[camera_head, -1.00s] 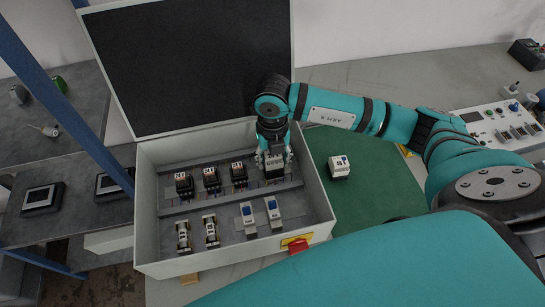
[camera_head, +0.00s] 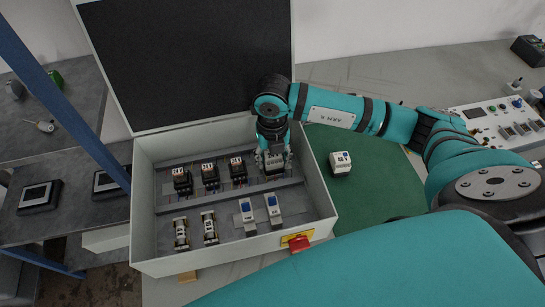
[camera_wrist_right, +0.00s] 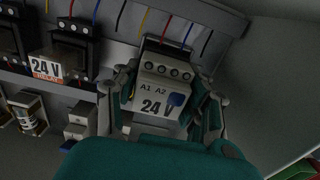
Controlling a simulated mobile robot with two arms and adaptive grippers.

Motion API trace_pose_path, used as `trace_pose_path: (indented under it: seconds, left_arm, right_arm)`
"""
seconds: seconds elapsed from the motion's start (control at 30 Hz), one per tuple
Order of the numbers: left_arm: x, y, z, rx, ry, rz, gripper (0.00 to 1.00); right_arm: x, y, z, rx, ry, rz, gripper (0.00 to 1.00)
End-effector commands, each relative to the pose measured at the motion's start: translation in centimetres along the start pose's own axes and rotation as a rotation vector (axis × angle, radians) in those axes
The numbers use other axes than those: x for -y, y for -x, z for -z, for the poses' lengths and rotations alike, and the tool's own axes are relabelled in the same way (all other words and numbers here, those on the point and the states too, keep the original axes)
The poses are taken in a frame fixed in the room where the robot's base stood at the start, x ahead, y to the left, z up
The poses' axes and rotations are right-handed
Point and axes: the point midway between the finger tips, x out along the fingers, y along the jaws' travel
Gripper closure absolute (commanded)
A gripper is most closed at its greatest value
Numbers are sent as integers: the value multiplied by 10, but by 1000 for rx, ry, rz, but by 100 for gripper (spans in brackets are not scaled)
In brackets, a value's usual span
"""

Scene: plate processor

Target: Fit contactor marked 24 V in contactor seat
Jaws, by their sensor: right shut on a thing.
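The contactor marked 24 V (camera_wrist_right: 158,90) is a light grey block with terminals labelled A1 and A2 and a blue spot, seen in the right wrist view. My right gripper (camera_wrist_right: 163,103) is shut on it, one finger on each side. In the head view my right gripper (camera_head: 273,158) points down into the right end of the box's back row, and the contactor (camera_head: 274,168) shows below its fingers. The contactor seat is hidden beneath the contactor; I cannot tell whether it is fully down. My left gripper is not in view.
The open grey box (camera_head: 322,200) has several dark contactors (camera_head: 210,174) left of the gripper and several modules (camera_head: 209,227) in front. Its right wall is close to the gripper. A white block (camera_head: 341,162) lies on the green mat (camera_head: 375,185). A red switch (camera_head: 299,243) is on the front wall.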

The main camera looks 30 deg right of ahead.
Motion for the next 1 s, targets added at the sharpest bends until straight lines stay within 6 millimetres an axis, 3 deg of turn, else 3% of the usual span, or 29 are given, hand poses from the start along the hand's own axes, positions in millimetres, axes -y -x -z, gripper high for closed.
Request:
trace_pose_path:
  seconds: [0.17,0.2,0.4,0.77,1.0]
  left_arm:
    - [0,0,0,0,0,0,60]
    - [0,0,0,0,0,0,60]
    - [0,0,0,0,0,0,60]
    - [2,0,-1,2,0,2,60]
    - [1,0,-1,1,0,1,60]
  right_arm:
    - [0,-2,1,-3,0,1,96]
    - [0,-2,1,-3,0,1,55]
    - [0,-2,1,-3,0,2,30]
    - [0,6,0,-1,0,-1,30]
    - [-1,51,-1,2,1,-2,30]
